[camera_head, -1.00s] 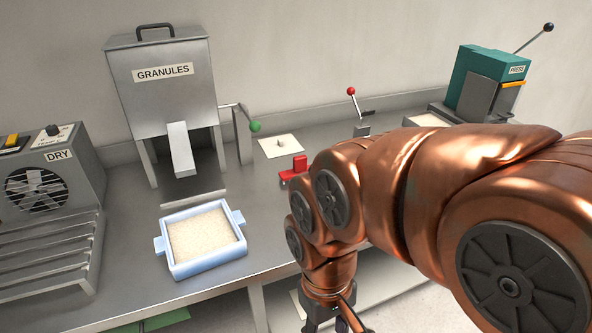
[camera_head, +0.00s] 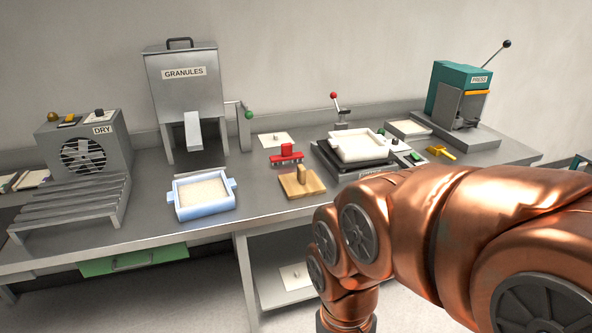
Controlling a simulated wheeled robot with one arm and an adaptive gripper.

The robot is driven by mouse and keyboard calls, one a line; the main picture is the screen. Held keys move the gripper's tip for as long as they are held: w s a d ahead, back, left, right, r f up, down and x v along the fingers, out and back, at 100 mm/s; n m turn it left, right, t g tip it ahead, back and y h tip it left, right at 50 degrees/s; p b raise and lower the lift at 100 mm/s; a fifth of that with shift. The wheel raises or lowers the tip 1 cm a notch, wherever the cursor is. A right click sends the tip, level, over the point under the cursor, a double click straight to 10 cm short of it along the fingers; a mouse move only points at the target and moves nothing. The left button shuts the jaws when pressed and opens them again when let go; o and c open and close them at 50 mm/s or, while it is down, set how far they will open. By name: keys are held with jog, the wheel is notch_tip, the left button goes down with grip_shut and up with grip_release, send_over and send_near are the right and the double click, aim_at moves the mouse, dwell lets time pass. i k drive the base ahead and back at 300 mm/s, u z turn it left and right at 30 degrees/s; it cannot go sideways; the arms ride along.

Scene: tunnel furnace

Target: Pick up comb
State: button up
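A red tool with a row of short teeth and a raised block handle, which looks like the comb (camera_head: 286,154), lies on the metal bench near its middle. It is left of the black-based machine and just behind a wooden board with an upright handle (camera_head: 302,183). Nothing touches the comb from above. My copper arm comes in from the right and bends down in front of the bench. My gripper is below the lower edge of the picture, so its fingers are hidden.
A pale blue tray of granules (camera_head: 177,210) stands left of the board, below the granules hopper (camera_head: 183,95). A black machine with a white tray (camera_head: 357,148) stands to the right. The dryer (camera_head: 88,150) is at left, the green press (camera_head: 460,90) at right. Bench space between tray and board is clear.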

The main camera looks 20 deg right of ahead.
aim_at(287, 154)
jog(key=z, duration=0.85)
jog(key=i, duration=0.75)
jog(key=u, duration=0.85)
jog(key=i, duration=1.1)
jog(key=u, duration=0.3)
